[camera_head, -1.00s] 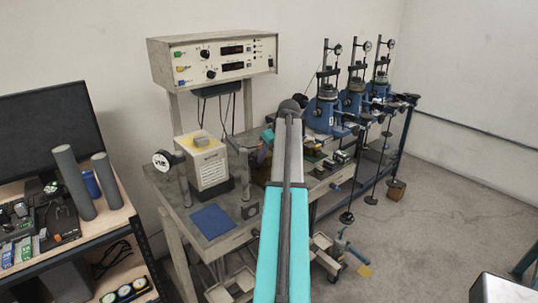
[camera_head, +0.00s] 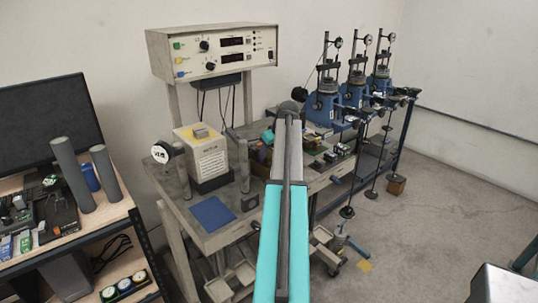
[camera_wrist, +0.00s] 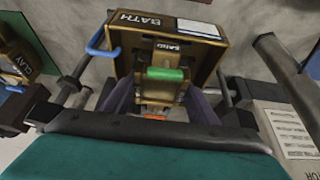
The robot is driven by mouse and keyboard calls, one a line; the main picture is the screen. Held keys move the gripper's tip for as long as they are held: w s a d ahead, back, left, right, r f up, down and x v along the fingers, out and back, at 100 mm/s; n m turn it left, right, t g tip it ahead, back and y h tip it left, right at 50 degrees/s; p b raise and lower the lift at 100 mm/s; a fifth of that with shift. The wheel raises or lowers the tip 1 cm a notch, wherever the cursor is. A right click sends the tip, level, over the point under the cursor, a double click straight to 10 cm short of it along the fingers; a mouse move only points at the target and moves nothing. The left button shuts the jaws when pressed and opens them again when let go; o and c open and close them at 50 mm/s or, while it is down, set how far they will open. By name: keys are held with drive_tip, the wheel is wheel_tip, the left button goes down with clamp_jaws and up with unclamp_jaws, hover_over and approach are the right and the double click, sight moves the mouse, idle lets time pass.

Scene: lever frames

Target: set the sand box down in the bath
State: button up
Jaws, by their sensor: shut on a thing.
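In the wrist view the bath (camera_wrist: 122,38) is an open brown box with its name on the rim. The sand box (camera_wrist: 160,96) is a small brown box with a SAND label and a green bar on it. It shows in front of the bath's opening and overlaps it. I cannot tell whether it touches the bath floor. My gripper (camera_wrist: 162,104) is shut on the sand box, with a finger on each side. In the head view my arm hides the gripper, and I cannot make out the sand box or the bath there.
A brown box marked CLAY (camera_wrist: 14,62) stands left in the wrist view. A pale labelled block (camera_wrist: 292,130) is at the right. In the head view a blue mat (camera_head: 212,214) lies on the bench, with blue test machines (camera_head: 325,105) along its far end.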

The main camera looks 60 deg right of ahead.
drive_tip(key=shift+s+a+f, duration=0.15)
drive_tip(key=shift+f, duration=0.4)
drive_tip(key=shift+s+a+f, duration=0.1)
drive_tip(key=shift+f, duration=0.05)
drive_tip(key=o, duration=1.4)
drive_tip(key=shift+f+b, duration=0.15)
drive_tip(key=shift+b, duration=0.15)
drive_tip(key=shift+r, duration=0.25)
drive_tip(key=shift+w+d+b+v, duration=0.15)
drive_tip(key=shift+b+v, duration=0.5)
drive_tip(key=shift+v, duration=3)
drive_tip(key=shift+w+d+b+v, duration=0.15)
drive_tip(key=shift+b+v, duration=0.45)
drive_tip(key=shift+v, duration=3.05)
drive_tip(key=shift+s+r, duration=0.1)
drive_tip(key=shift+s, duration=0.1)
